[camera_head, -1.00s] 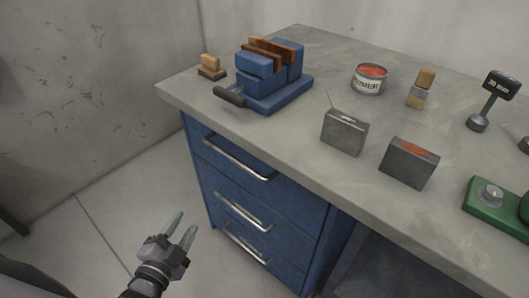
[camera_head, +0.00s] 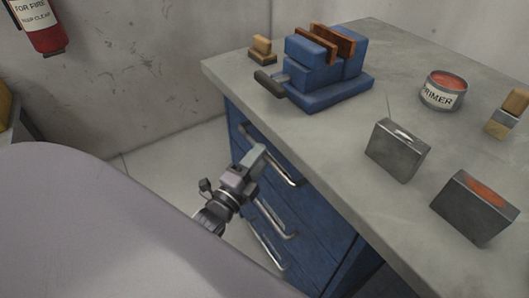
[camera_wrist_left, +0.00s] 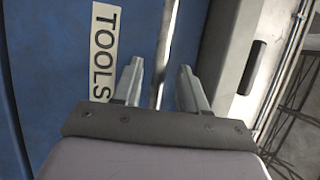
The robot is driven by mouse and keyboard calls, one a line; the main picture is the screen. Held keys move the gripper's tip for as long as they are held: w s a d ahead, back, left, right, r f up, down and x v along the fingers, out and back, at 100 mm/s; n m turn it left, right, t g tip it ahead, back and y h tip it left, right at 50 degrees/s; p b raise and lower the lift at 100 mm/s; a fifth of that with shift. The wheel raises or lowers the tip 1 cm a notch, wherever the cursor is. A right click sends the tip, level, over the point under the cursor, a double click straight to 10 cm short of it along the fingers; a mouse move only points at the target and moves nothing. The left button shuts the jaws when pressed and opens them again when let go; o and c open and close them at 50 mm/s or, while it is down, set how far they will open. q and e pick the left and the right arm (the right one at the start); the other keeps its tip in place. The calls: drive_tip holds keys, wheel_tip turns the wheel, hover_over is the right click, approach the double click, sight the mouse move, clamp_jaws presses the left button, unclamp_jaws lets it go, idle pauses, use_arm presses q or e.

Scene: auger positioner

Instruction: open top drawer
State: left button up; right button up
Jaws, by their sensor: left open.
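The blue drawer cabinet (camera_head: 318,236) stands under the grey worktop, with several drawers stacked and looking closed. The top drawer's metal bar handle (camera_head: 285,174) is partly hidden behind my left gripper (camera_head: 257,155). The gripper is open at the handle, in front of the drawer face. In the left wrist view its two fingers (camera_wrist_left: 160,85) stand on either side of a thin metal bar (camera_wrist_left: 166,40), with no visible contact. A white TOOLS label (camera_wrist_left: 104,50) sits on the blue front left of the fingers. My right gripper is not in view.
The grey worktop (camera_head: 330,150) overhangs close above the handle. On it are a blue vise-like block (camera_head: 330,95), a PRIMER can (camera_head: 443,92) and two grey metal boxes (camera_head: 397,150). Lower drawer handles (camera_head: 277,220) lie below. A fire extinguisher (camera_head: 42,25) hangs on the wall.

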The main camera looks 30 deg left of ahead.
use_arm(q)
drive_tip(key=shift+w+r, duration=0.2)
drive_tip(key=shift+w, duration=0.95)
clamp_jaws()
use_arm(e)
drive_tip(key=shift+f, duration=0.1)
